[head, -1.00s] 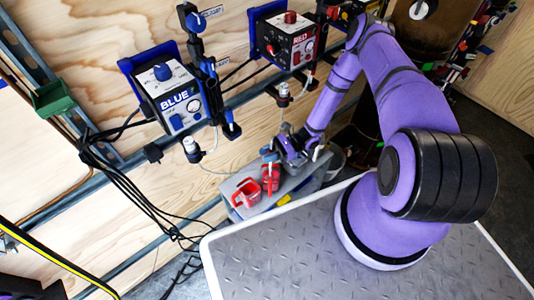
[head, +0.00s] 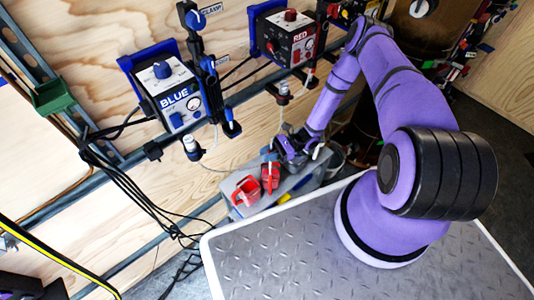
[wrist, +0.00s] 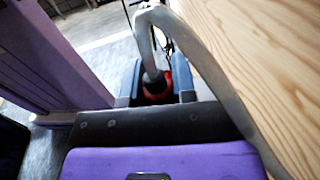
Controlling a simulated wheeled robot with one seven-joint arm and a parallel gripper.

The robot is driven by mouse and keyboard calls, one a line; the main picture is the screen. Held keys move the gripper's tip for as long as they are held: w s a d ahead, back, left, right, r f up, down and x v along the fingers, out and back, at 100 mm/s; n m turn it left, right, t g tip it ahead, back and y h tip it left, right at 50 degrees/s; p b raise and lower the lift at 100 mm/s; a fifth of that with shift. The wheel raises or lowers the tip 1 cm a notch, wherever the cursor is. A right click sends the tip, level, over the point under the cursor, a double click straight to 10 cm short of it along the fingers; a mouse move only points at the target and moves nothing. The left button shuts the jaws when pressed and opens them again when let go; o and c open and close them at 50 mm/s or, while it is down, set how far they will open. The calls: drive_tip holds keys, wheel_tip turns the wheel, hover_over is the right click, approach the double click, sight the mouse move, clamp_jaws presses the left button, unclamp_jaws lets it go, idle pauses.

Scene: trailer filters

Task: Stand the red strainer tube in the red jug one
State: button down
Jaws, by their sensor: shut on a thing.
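My gripper (head: 268,157) points down over a grey shelf by the wall and is shut on a red piece (head: 270,178), which I take to be the red strainer tube. In the wrist view the red piece (wrist: 157,92) sits between the two dark fingers, with a grey hose curving over it. A red jug (head: 244,191) with an open top stands on the shelf just left of the held piece. From here I cannot tell whether the held piece touches the shelf or hangs above it. Its lower end is not clear.
The grey shelf (head: 232,212) has a yellow item (head: 284,199) at its front edge. The BLUE pump box (head: 170,95) and RED pump box (head: 289,40) hang on the wooden wall above, with hoses and cables. My metal deck lies in front.

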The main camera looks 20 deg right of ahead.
idle(0.3)
drive_tip(key=c, duration=0.8)
unclamp_jaws()
drive_tip(key=shift+c, duration=0.2)
drive_tip(key=d, duration=1)
drive_tip(key=shift+w+d, duration=0.3)
drive_tip(key=shift+d, duration=0.1)
